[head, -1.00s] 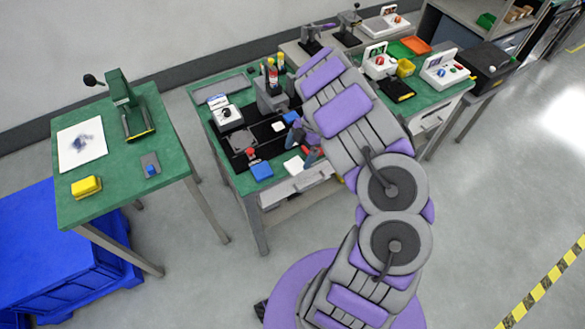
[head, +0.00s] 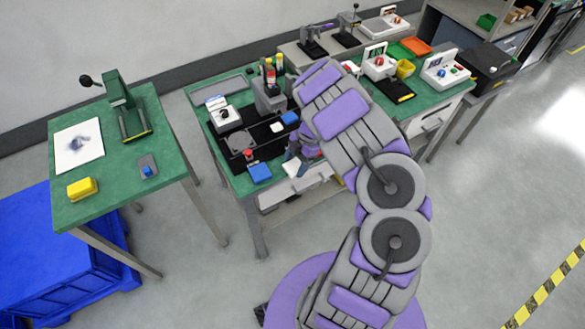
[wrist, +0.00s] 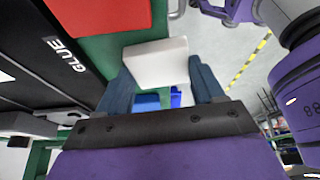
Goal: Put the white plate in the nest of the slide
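The white plate (wrist: 156,62) lies between the two dark fingers of my gripper (wrist: 158,75) in the wrist view. The fingertips meet its two side edges, and its right side reaches past the green bench edge. In the head view, the white plate (head: 291,168) shows at the front edge of the middle bench, partly covered by my gripper (head: 298,160). A black fixture (head: 238,142), apparently the slide, lies behind and left of the plate. I cannot clearly make out its nest.
A blue plate (head: 260,172) lies left of the white plate. A red plate (wrist: 115,14) shows in the wrist view. A red-topped knob (head: 248,153), a white device (head: 224,114) and a grey press-like stand (head: 268,95) are close by.

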